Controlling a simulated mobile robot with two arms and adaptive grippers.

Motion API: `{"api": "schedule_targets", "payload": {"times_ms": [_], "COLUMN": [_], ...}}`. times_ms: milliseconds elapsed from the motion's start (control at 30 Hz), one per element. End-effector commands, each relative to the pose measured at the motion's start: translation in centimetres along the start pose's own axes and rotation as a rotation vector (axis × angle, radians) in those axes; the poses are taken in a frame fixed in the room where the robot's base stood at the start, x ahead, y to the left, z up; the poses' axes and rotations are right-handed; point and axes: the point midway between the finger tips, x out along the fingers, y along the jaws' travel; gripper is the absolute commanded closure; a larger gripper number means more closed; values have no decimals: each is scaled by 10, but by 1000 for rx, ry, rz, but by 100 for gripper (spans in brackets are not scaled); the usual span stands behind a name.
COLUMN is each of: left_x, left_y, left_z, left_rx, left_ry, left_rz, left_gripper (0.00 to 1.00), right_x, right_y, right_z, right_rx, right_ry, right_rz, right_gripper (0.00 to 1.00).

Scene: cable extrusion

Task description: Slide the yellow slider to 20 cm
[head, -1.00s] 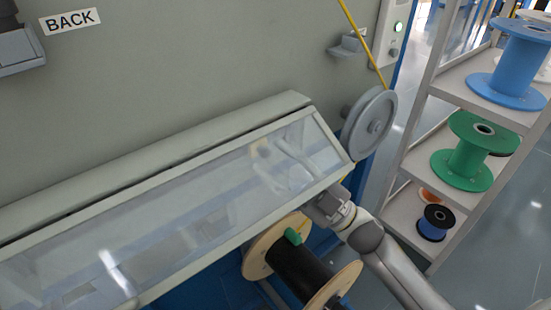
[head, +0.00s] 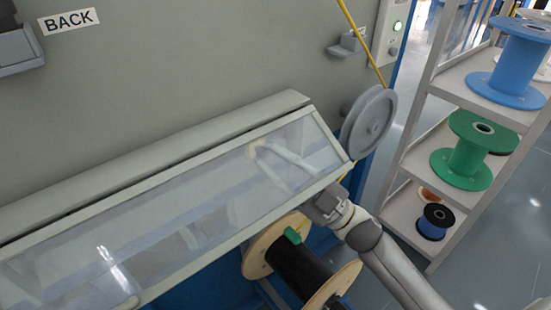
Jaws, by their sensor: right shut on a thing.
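The yellow slider does not show in the head view, and no centimetre scale can be read. My right gripper (head: 322,208) is at the lower right edge of the long clear-windowed cover (head: 225,245). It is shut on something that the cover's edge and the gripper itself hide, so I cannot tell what. A thin yellow cable (head: 362,45) runs down to a grey pulley wheel (head: 369,122). A short piece of yellow shows below the wheel, near my gripper. My left gripper is not in view.
A wooden-flanged spool (head: 262,247) with black winding and a green block (head: 292,236) is just below my right gripper. A shelf (head: 420,142) with blue and green spools stands at the right. The grey machine wall (head: 200,75) closes off the back.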

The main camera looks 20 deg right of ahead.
Motion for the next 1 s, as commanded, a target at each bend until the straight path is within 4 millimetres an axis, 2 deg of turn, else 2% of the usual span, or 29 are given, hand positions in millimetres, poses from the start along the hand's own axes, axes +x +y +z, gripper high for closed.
{"api": "schedule_targets", "payload": {"times_ms": [167, 367, 500, 600, 800, 1000], "left_x": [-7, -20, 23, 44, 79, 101], "left_y": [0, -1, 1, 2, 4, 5], "left_z": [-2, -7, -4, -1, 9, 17], "left_rx": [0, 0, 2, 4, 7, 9], "left_ry": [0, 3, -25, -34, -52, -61], "left_rz": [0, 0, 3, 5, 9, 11], "left_gripper": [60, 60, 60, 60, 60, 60], "right_x": [8, 25, 40, 51, 73, 98], "right_y": [-14, -44, -73, -94, -140, -189], "right_z": [-8, -23, -36, -46, -65, -86], "right_rx": [9, 14, 13, 13, 13, 12], "right_ry": [1, 3, 3, 4, 3, 3], "right_rz": [-1, 1, 1, 1, 2, 3], "right_gripper": [100, 100, 100, 100, 100, 100]}}
